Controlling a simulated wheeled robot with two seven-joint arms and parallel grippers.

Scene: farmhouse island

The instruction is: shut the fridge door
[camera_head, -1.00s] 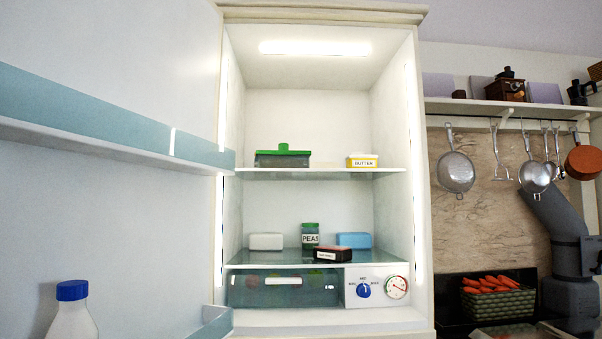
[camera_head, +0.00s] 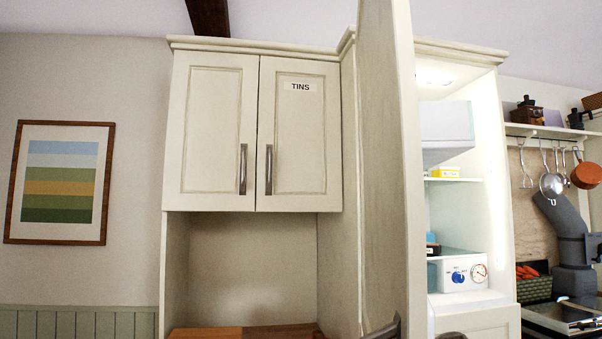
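The fridge door (camera_head: 386,160) stands open and shows nearly edge-on in the head view, a tall cream panel right of the wall cabinet. A pale door rack (camera_head: 447,122) juts from its inner side across the opening. A dark shape, which looks like the door's handle (camera_head: 384,329), is cut off by the bottom edge. The lit fridge (camera_head: 492,190) opens behind and right of the door, which hides its left part. Neither of my grippers is in view.
Wall cabinets (camera_head: 216,130) marked TINS stand left of the door, above a niche with a wooden worktop (camera_head: 240,333). Inside the fridge are a yellow butter box (camera_head: 448,171) and a dial panel (camera_head: 464,274). Pans (camera_head: 551,183) and a carrot basket (camera_head: 532,285) are at right.

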